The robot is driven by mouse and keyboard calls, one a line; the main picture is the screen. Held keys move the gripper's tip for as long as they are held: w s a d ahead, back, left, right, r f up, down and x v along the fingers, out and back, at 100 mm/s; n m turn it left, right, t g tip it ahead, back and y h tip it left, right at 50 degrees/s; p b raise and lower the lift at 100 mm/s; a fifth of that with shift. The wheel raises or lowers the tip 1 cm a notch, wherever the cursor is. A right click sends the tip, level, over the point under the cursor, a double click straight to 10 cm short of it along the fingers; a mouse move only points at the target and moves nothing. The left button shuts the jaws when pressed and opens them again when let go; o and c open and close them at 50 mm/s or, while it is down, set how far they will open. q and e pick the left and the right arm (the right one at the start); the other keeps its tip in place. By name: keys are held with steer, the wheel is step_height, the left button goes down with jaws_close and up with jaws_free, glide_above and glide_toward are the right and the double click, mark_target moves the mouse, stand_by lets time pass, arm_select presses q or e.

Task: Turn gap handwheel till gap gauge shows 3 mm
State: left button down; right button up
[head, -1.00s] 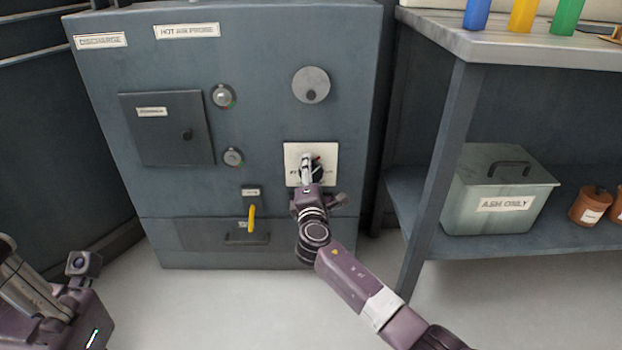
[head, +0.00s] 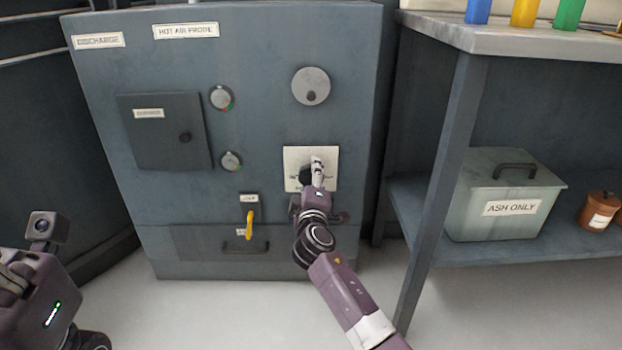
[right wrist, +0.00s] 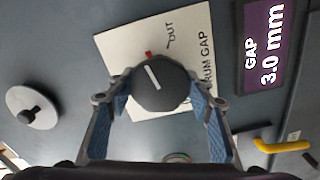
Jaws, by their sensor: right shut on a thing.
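The gap handwheel is a dark round knob (right wrist: 165,92) with a white pointer line. It sits on a pale plate (right wrist: 118,45) lettered "OUT" and "DRUM GAP", with a small red mark by the knob's rim. The gap gauge (right wrist: 262,45) reads 3.0 mm in the right wrist view. My right gripper (head: 315,170) is at the plate (head: 331,155) in the head view, its blue-padded fingers shut on either side of the knob. It hides part of the knob there. Part of my left arm's end (head: 35,285) shows at lower left, away from the cabinet; its fingers are not clear.
A grey disc (head: 311,80) with a small knob is above the plate. A yellow handle (head: 251,222) is lower left of it, with two small dials (head: 231,161) and a hatch (head: 162,150) farther left. A shelf with an ash box (head: 500,225) stands at right.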

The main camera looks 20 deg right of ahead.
steer(key=shift+f, duration=0.1)
stand_by(0.3)
steer(key=o, duration=1.2)
steer(key=shift+c, duration=0.2)
steer(key=v, duration=1.2)
